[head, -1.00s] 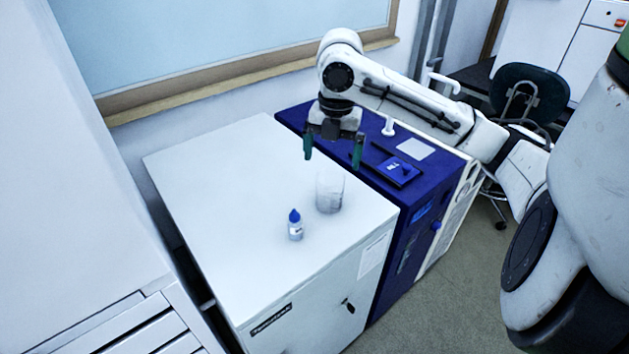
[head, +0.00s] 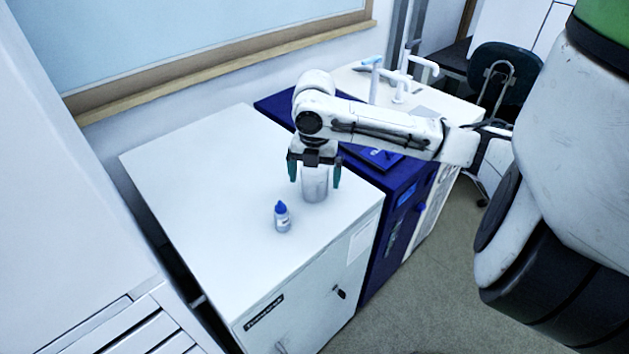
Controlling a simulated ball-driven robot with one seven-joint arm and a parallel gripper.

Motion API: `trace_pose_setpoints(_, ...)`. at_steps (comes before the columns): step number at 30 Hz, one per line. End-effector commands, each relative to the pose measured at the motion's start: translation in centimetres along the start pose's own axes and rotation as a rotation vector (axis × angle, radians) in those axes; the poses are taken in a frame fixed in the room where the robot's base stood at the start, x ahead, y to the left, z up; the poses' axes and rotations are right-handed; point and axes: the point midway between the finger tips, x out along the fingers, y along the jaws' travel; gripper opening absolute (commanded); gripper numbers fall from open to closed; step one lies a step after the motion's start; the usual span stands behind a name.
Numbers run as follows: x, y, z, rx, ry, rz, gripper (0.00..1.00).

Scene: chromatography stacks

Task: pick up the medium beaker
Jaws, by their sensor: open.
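The medium beaker (head: 315,186) is a clear, greyish glass cylinder standing upright on the white cabinet top, near its right edge. My gripper (head: 315,183) points down over it with its two green-tipped fingers spread, one to the left and one to the right of the beaker. The fingers are open, and I cannot tell whether either touches the glass. The beaker's rim is hidden behind the gripper body.
A small bottle with a blue cap (head: 282,218) stands close to the left and front of the beaker. The white cabinet (head: 205,190) is otherwise bare on top. A dark blue unit (head: 405,205) adjoins it on the right, with white taps (head: 402,85) beyond.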

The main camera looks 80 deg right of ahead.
Motion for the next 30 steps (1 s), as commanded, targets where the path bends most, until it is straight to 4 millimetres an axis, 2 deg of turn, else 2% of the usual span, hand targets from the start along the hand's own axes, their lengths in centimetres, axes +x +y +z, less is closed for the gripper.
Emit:
trace_pose_setpoints(3,0.78,0.01,-0.03,0.000,0.000,0.000,1.00)
trace_pose_setpoints(10,0.85,0.02,-0.02,0.000,-0.001,0.000,0.99)
trace_pose_setpoints(27,0.81,0.03,-0.02,-0.001,-0.001,0.000,0.44)
trace_pose_setpoints(30,0.79,0.03,-0.02,-0.001,-0.001,0.001,0.43)
